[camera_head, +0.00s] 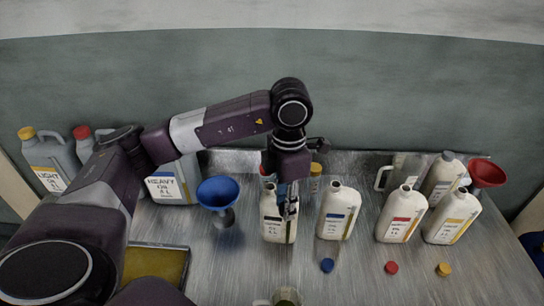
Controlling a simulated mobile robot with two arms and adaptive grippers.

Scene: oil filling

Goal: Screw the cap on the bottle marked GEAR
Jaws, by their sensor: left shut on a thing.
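Several white bottles stand in a row on the metal bench. The leftmost bottle (277,228) has a dark-striped label too small to read, so I cannot confirm that it is the one marked GEAR. My right gripper is out of view. Blue (327,265), red (391,267) and yellow (444,269) caps lie before the other bottles.
A blue-label bottle (340,212), a red-label bottle (402,215) and a yellow-label bottle (452,218) stand uncapped to the right. A blue funnel (218,193) is left, a red funnel (487,174) far right. Grey canisters (50,160) stand back left. A yellow tray (157,264) lies front left.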

